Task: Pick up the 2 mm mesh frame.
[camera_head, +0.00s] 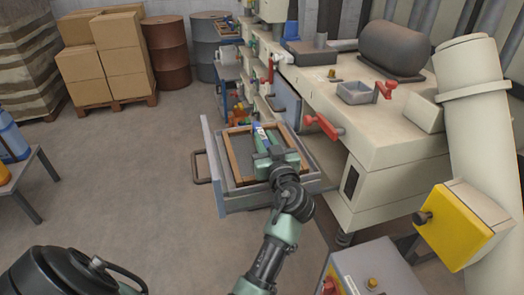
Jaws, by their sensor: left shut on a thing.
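A wooden-edged frame with a dark grey mesh, which I take for the 2 mm mesh frame (234,163), lies in the open grey drawer (221,196) of the machine. A small blue and white label shows near its far edge. My left gripper (263,138) reaches over the frame from the near side and is shut on it, with the fingertips by the far edge. The gripper body covers the right part of the frame, so the exact contact is hidden. I cannot read a mesh size. My right gripper is not in view.
The cream machine bench (400,140) with red handles (324,126) stands close on the right. A yellow box (455,225) and a grey control box (372,272) are at the lower right. The floor (120,170) left of the drawer is clear. Cartons (118,60) stand at the back.

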